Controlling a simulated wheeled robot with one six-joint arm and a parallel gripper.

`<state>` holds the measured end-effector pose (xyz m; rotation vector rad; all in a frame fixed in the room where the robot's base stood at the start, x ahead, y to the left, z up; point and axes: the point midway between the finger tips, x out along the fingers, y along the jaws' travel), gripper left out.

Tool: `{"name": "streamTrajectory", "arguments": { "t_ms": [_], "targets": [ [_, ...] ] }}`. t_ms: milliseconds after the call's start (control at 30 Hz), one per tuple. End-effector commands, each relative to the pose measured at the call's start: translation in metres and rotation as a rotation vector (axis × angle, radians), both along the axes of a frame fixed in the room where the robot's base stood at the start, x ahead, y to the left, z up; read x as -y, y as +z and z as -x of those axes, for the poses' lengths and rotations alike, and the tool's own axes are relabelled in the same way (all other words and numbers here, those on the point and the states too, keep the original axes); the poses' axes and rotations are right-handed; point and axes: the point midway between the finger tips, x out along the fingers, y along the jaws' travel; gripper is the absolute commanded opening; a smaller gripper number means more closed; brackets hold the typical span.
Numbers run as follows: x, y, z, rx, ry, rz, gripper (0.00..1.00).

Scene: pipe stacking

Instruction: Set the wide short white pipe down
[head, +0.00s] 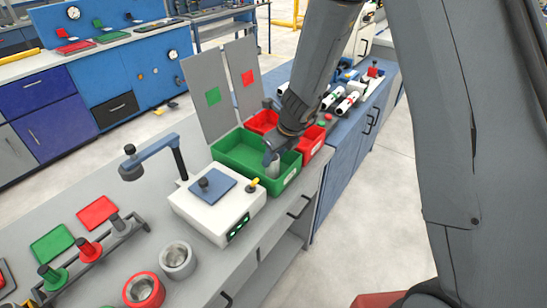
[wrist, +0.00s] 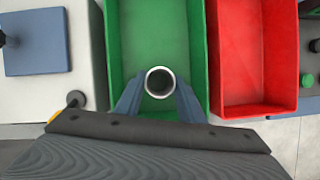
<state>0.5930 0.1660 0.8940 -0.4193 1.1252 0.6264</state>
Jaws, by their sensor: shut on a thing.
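My gripper (head: 270,156) is shut on the white pipe (wrist: 149,83), which stands upright between the two blue-grey fingers in the wrist view, seen end-on with its dark bore. In the head view the pipe (head: 273,170) shows pale below the fingers, at the front right part of the green bin (head: 232,173). The green bin also shows in the wrist view (wrist: 150,30), around and behind the pipe. I cannot tell whether the pipe touches the bin floor. My arm hides part of the bin in the head view.
A red bin (wrist: 253,55) stands directly right of the green bin. A white device with a blue plate (head: 217,205) stands close on the left. Grey panels (head: 207,100) rise behind. A grey ring (head: 177,260) and a red ring (head: 144,290) are on the bench.

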Motion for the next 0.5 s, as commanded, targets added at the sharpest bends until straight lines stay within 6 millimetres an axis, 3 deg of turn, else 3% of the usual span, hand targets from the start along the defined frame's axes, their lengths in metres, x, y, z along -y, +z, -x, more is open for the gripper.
{"name": "streamTrajectory", "arguments": {
  "t_ms": [167,200,300,500],
  "targets": [
    [-0.0001,-0.0026,-0.0002,0.000,0.000,0.000,0.10],
    [0.0000,-0.0032,-0.0002,0.000,0.000,0.000,0.37],
    [0.0000,-0.0023,0.0000,0.000,0.000,0.000,0.54],
    [0.0000,-0.0022,0.0000,0.000,0.000,0.000,0.54]
  ]
}}
